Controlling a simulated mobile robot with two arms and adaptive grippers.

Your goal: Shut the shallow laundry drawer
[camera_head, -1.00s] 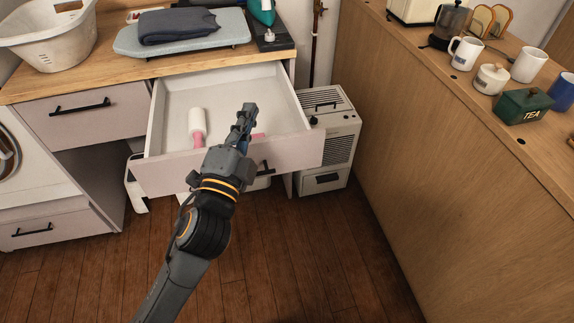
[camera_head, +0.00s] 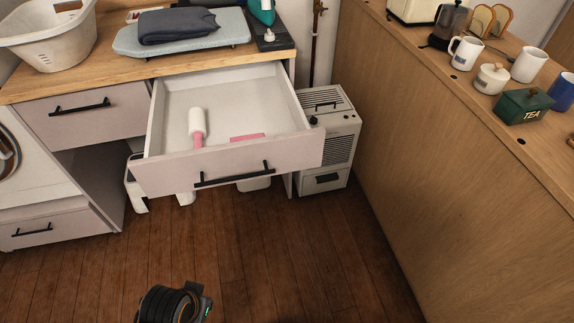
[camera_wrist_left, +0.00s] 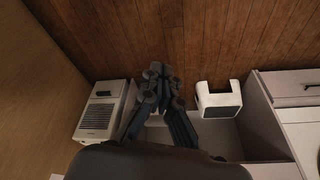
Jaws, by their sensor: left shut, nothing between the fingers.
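The shallow laundry drawer (camera_head: 288,154) stands pulled out under the wooden counter, with its black bar handle (camera_head: 235,175) on the front. A white roller with a pink handle (camera_head: 197,122) and a flat pink item (camera_head: 247,137) lie inside it. My left gripper (camera_wrist_left: 160,72) shows in the left wrist view, its fingers together and empty. In the head view only a part of my left arm shows at the bottom edge, below and apart from the drawer; the gripper is out of that picture. My right gripper is in neither view.
A closed drawer (camera_head: 84,113) is to the left. A white box-shaped appliance (camera_head: 328,145) stands on the floor close to the drawer's right side. The wooden island (camera_head: 440,150) bounds the right. The floor (camera_head: 270,260) in front of the drawer is clear.

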